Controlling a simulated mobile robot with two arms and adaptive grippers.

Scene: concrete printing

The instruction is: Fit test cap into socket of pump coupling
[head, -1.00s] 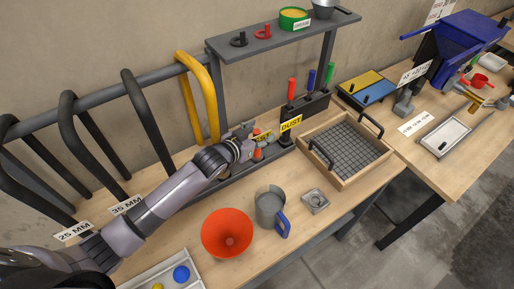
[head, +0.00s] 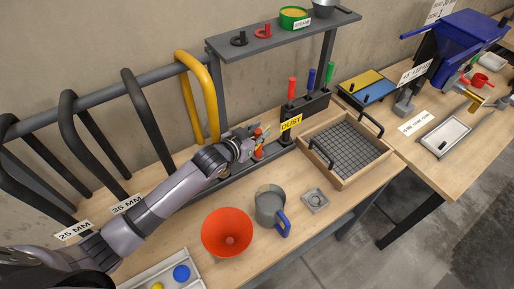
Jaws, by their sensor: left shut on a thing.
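My left gripper (head: 251,136) is above the dark rail at the back of the bench, shut on a small piece with orange-red on it, which I take for the test cap (head: 258,132). The fingers hide most of it. A second orange-red piece (head: 258,153) shows just below the gripper, at the rail; I cannot tell whether they touch. A square metal fitting with a round middle (head: 315,201), which looks like the pump coupling, lies on the bench to the right of the grey jug. The gripper is well apart from it. My right gripper is not in view.
A red funnel (head: 227,232) and a grey jug with a blue handle (head: 270,207) stand between my arm and the fitting. A dark post with a DUST label (head: 291,123) is right of the gripper. A wooden tray (head: 346,181) with a grid lies behind the fitting.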

